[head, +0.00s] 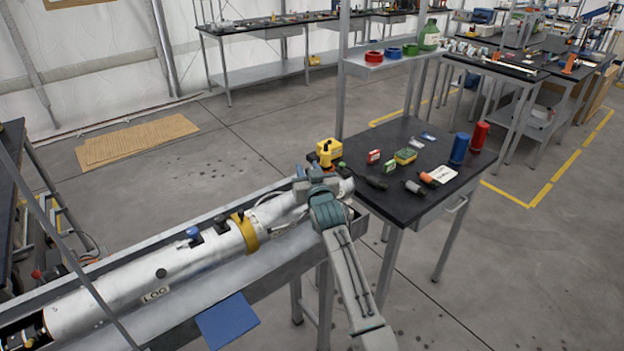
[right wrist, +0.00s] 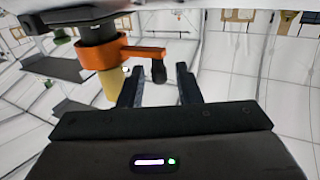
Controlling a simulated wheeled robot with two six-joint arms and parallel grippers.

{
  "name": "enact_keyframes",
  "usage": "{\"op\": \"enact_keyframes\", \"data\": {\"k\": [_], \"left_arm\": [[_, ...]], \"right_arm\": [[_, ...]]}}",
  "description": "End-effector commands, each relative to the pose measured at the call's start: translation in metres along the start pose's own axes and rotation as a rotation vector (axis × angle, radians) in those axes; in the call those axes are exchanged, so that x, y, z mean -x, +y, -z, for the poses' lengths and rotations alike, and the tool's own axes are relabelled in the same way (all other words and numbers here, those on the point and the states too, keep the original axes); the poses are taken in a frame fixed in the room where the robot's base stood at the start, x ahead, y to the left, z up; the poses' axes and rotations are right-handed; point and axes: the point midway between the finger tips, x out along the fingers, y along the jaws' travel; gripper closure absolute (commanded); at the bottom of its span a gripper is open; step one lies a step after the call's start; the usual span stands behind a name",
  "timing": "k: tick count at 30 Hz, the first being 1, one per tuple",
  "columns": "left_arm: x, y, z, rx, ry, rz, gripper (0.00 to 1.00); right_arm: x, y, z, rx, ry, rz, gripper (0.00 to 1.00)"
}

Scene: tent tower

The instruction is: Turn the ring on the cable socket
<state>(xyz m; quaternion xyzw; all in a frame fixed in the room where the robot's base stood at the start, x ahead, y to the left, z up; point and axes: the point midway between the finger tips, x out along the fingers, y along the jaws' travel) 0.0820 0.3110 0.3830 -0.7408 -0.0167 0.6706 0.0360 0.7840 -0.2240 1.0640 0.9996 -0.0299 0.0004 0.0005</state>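An orange ring (right wrist: 98,56) with a side arm sits around a dark cylindrical part (right wrist: 98,32) in the right wrist view. A black knob (right wrist: 158,72) hangs from the end of the arm. I cannot tell for sure which part is the cable socket. My right gripper (right wrist: 158,72) is open, its two dark fingers apart. The knob appears in the gap between them, and no contact is visible. In the head view my right gripper (head: 300,188) is over the far end of a long silver tube (head: 160,275), its fingers hard to make out. My left gripper is not in view.
The tube lies in a grey trough, with a yellow collar (head: 246,232) and a blue knob (head: 193,232) on it. A yellow box (head: 328,152) stands just beyond my right gripper. A black table (head: 440,205) at the right carries several small items and bottles.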

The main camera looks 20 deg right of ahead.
Motion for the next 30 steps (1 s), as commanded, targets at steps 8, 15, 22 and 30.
{"op": "enact_keyframes", "data": {"k": [8, 15, 22, 30], "left_arm": [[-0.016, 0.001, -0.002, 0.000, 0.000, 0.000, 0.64], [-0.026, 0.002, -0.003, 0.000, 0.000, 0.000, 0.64], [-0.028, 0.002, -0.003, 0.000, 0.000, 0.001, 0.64], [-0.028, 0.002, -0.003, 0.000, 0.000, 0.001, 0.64]], "right_arm": [[0.047, 0.000, -0.005, -0.003, 0.000, 0.000, 0.69], [0.087, 0.000, -0.003, -0.002, 0.000, 0.000, 0.69], [0.101, 0.000, -0.001, -0.001, -0.001, 0.000, 0.69], [0.102, 0.000, -0.001, -0.001, -0.001, 0.000, 0.69]]}}
